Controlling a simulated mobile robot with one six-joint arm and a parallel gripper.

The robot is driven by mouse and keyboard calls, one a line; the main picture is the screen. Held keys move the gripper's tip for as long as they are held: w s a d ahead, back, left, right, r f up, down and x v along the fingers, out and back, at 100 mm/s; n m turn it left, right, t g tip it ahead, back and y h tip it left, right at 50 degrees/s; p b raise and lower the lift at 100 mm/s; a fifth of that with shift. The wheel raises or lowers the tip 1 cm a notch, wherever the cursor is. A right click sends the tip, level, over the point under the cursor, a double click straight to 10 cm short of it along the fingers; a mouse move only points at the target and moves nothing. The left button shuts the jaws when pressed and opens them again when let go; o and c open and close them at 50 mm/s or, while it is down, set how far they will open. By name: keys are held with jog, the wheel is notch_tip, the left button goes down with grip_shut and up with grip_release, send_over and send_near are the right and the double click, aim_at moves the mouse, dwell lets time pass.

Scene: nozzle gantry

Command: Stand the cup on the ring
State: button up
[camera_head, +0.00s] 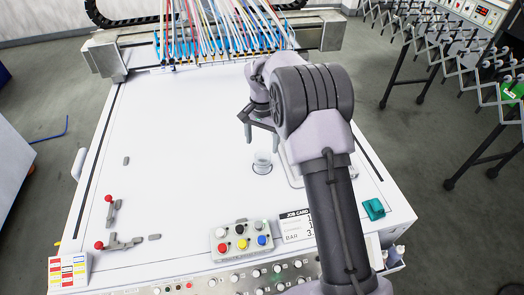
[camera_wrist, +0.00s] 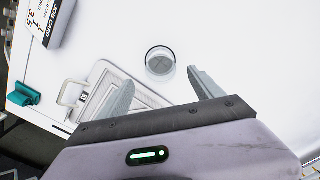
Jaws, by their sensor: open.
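The clear cup (camera_head: 262,158) stands upright on the white table, over a dark ring (camera_head: 262,174). In the wrist view the cup (camera_wrist: 160,64) shows from above, with the dark ring (camera_wrist: 159,47) as an arc along its far side. The cup looks roughly centred on the ring, but exact centring is hard to tell. My gripper (camera_head: 261,137) is open and empty above and behind the cup in the head view. In the wrist view its two fingers (camera_wrist: 160,81) are spread, with the cup just beyond the gap between the tips, apart from both.
A grey flat case with a handle (camera_wrist: 120,98) lies beside the cup. A button box (camera_head: 241,238), a job card (camera_head: 296,225) and a teal object (camera_head: 374,209) sit near the front edge. Red-knobbed clamps (camera_head: 112,210) are at left.

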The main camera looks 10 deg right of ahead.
jog(key=s+a+r+n+t, duration=0.1)
jog(key=s+r, duration=0.4)
jog(key=r, duration=0.4)
jog(key=s+a+r+t, duration=0.1)
jog(key=s+r, duration=0.5)
jog(key=r, duration=0.4)
jog(key=s+a+r+n+t+y, duration=0.1)
jog(key=s+r+n+t+y, duration=0.1)
jog(key=s, duration=2.2)
jog(key=shift+a+r+t, duration=0.15)
jog(key=shift+a+t, duration=0.2)
jog(key=shift+t, duration=0.55)
